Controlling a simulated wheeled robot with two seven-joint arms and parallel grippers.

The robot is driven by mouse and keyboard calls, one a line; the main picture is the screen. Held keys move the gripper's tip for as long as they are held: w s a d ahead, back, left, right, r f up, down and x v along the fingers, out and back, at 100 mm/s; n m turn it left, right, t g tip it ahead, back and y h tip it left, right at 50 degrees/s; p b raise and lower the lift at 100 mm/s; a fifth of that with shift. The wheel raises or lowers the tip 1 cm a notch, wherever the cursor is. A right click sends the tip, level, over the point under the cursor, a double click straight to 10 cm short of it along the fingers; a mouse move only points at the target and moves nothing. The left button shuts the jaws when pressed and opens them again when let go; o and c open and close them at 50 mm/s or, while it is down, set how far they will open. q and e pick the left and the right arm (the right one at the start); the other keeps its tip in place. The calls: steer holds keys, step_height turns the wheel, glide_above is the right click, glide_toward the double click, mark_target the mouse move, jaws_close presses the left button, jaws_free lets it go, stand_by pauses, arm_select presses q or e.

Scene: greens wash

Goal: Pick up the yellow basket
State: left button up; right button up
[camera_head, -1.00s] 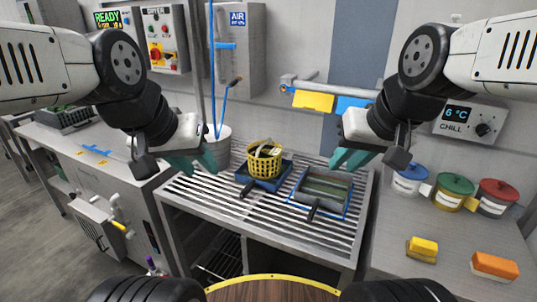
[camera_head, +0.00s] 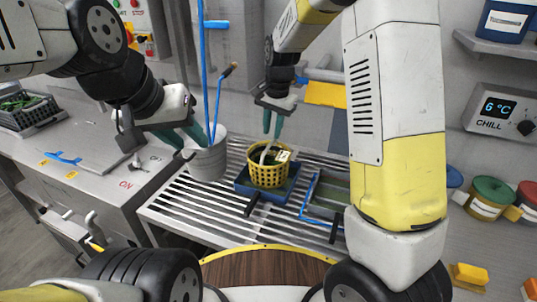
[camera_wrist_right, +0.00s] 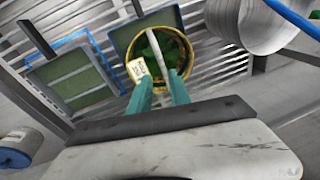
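The yellow basket (camera_head: 268,176) stands upright on a blue tray (camera_head: 284,193) on the slatted table. It holds dark greens, and a pale tag (camera_head: 284,156) shows at its rim. In the right wrist view the basket (camera_wrist_right: 188,62) appears as a yellow ring just beyond the fingertips. My right gripper (camera_head: 273,134) points down above the basket, its two teal fingers apart with nothing between them. Its fingers (camera_wrist_right: 161,78) also show apart in the right wrist view. My left gripper (camera_head: 200,136) is in front of the grey bucket, away from the basket, and looks open and empty.
A grey bucket (camera_head: 208,162) with blue-handled tools stands left of the basket. A second blue-edged tray (camera_head: 330,192) lies to the right, partly hidden by my right arm. Lidded pots (camera_head: 490,197) stand far right. The slats in front of the basket are mostly clear.

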mark_target(269, 146)
steer(key=f, duration=0.2)
steer(key=w+f, duration=0.1)
steer(key=f, duration=0.2)
steer(key=w+a+f, duration=0.1)
steer(key=f, duration=0.2)
steer(key=shift+f, duration=0.2)
jaws_close()
steer(key=shift+r, duration=0.1)
stand_by(1.1)
